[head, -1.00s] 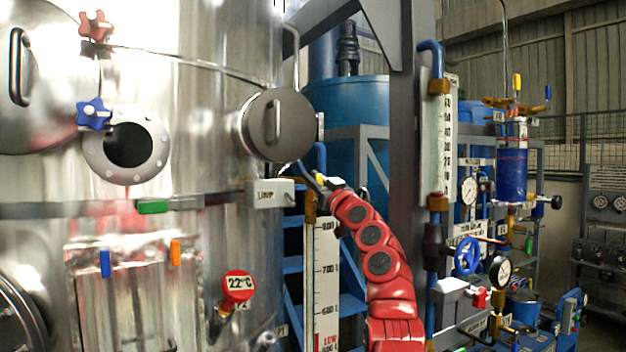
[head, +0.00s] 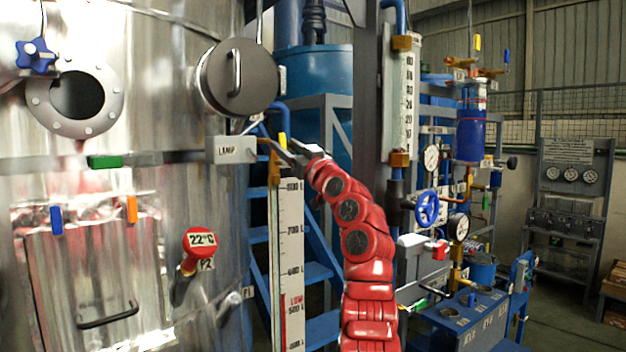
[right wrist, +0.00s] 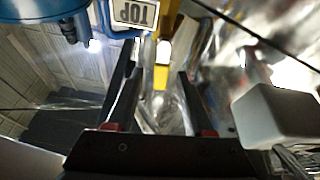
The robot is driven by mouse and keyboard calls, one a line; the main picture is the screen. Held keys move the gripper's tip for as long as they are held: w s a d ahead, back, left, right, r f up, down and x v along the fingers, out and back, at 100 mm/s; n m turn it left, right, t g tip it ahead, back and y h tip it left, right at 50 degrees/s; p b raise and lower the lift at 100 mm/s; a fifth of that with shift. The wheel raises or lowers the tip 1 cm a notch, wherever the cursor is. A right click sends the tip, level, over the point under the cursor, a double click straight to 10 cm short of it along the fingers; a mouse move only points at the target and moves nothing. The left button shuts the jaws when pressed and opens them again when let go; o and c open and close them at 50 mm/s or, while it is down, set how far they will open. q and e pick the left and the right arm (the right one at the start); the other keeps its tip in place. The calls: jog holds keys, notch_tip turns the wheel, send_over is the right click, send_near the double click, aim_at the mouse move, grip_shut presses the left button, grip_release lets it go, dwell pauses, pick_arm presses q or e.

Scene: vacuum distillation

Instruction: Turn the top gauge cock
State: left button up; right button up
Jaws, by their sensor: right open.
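The top gauge cock is a brass fitting with a yellow handle (head: 283,142) at the top of the tall level gauge (head: 289,260) in the head view. In the right wrist view the yellow handle (right wrist: 162,62) lies between the fingertips, below a label reading TOP (right wrist: 135,12). My right gripper (head: 284,150) is open at the cock, its fingers close to the handle. In the right wrist view the open gripper (right wrist: 158,75) has one finger on each side of the handle, with visible gaps. My left gripper is out of view.
A grey box marked LAMP (head: 231,150) is just left of the cock and shows close by in the right wrist view (right wrist: 278,115). The steel vessel (head: 130,200) fills the left. A blue ladder (head: 318,272) is behind the gauge. A second gauge (head: 407,100) stands to the right.

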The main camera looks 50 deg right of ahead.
jog(key=b+v, duration=0.5)
jog(key=v, duration=0.7)
dwell(0.3)
